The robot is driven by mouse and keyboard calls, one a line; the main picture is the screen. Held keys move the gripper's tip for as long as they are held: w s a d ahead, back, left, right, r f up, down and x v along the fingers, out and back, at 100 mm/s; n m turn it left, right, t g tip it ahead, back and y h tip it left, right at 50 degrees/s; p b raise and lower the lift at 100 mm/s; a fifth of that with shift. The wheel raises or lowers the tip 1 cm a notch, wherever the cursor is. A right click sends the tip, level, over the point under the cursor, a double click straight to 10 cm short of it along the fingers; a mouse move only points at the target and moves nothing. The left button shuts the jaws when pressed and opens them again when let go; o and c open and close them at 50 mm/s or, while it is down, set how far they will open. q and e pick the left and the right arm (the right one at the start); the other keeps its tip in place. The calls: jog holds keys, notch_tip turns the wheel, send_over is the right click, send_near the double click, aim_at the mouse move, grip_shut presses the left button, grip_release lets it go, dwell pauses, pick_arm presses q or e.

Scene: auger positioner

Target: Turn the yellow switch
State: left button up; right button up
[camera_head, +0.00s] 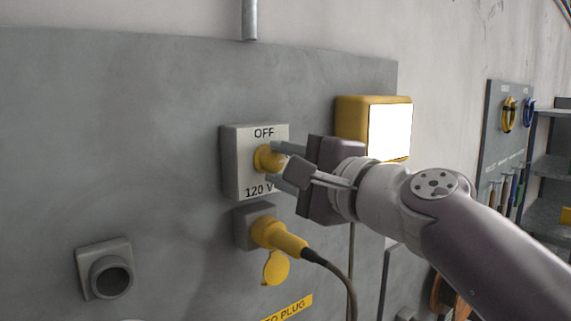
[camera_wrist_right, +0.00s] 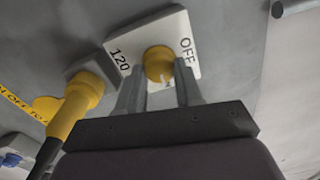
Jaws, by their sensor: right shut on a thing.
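The yellow switch (camera_head: 266,159) is a round knob on a white and grey box (camera_head: 237,172) marked OFF at the top and 120 V at the bottom. My right gripper (camera_head: 274,164) reaches it from the right, with one finger above and one below the knob. In the right wrist view the knob (camera_wrist_right: 158,64) sits at the tips of my right gripper (camera_wrist_right: 160,88), between the two fingers, which are shut on it. A small white mark shows on the knob's lower side there. My left gripper is not in view.
A yellow plug (camera_head: 280,238) with a dark cable sits in a socket just below the switch box. A yellow box with a bright white face (camera_head: 390,130) is at the upper right. A grey round socket (camera_head: 108,275) is at the lower left. The panel (camera_head: 120,130) left of the switch is clear.

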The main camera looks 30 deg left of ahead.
jog(key=o, duration=1)
jog(key=shift+o, duration=0.2)
jog(key=b+v, duration=0.1)
jog(key=v, duration=0.1)
jog(key=b+v, duration=0.3)
jog(key=shift+d+f, duration=0.35)
jog(key=shift+f, duration=0.05)
jog(key=b+v, duration=0.2)
jog(key=v, duration=0.5)
jog(key=shift+r, duration=0.4)
